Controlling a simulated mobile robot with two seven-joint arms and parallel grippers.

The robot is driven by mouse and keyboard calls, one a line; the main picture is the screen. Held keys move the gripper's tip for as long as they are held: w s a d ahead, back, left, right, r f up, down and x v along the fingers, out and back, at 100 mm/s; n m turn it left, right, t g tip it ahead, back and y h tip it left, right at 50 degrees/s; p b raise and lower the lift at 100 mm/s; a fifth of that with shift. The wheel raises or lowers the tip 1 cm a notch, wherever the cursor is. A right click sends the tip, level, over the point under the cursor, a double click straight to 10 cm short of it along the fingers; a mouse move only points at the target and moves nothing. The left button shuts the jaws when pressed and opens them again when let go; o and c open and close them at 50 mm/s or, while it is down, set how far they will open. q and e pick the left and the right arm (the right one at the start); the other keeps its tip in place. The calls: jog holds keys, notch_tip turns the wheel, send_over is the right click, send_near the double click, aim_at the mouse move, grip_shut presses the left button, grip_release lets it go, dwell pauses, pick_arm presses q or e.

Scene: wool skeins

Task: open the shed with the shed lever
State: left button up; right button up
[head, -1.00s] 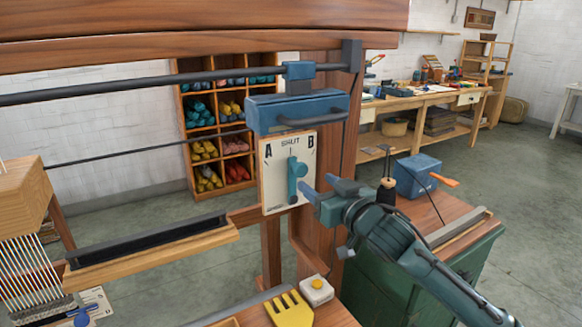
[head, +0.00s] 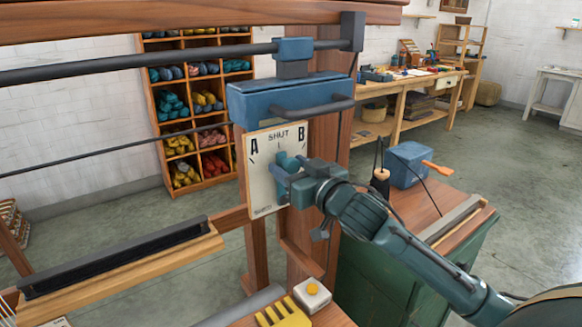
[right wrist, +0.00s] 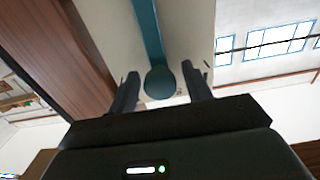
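The teal shed lever (head: 287,160) stands on a pale plate (head: 259,192) marked A, SHUT and B. It looks about upright, under the SHUT mark; its lower part is hidden by my gripper. My right gripper (head: 283,181) is at the lever, in front of the plate. In the right wrist view, the lever's round knob (right wrist: 160,82) lies between the two fingers of the right gripper (right wrist: 162,88). The fingers are apart, with a gap on each side of the knob. My left gripper is not in view.
A blue housing (head: 285,102) with a dark bar sits just above the plate, on a wooden post. A green cabinet (head: 385,275) with a blue box (head: 407,165) stands to the right.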

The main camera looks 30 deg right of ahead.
grip_shut()
dwell(0.3)
jog(key=shift+a, duration=0.1)
pick_arm(q)
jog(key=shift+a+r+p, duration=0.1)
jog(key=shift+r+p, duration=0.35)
jog(key=shift+p, duration=0.25)
pick_arm(e)
jog(key=shift+a+n, duration=0.6)
jog(key=shift+n, duration=0.2)
pick_arm(q)
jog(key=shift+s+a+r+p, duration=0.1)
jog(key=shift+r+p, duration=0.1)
jog(key=shift+p, duration=0.35)
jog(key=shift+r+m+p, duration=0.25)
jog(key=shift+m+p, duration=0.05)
pick_arm(e)
jog(key=a+n, duration=0.1)
jog(key=n, duration=0.1)
jog(key=a+f+n, duration=0.1)
jog(key=shift+s+a+n, duration=0.25)
jog(key=shift+a+n, duration=0.05)
jog(key=shift+a, duration=0.05)
jog(key=shift+a+f+n, duration=0.15)
jog(key=shift+a+n, duration=0.1)
jog(key=shift+n, duration=0.15)
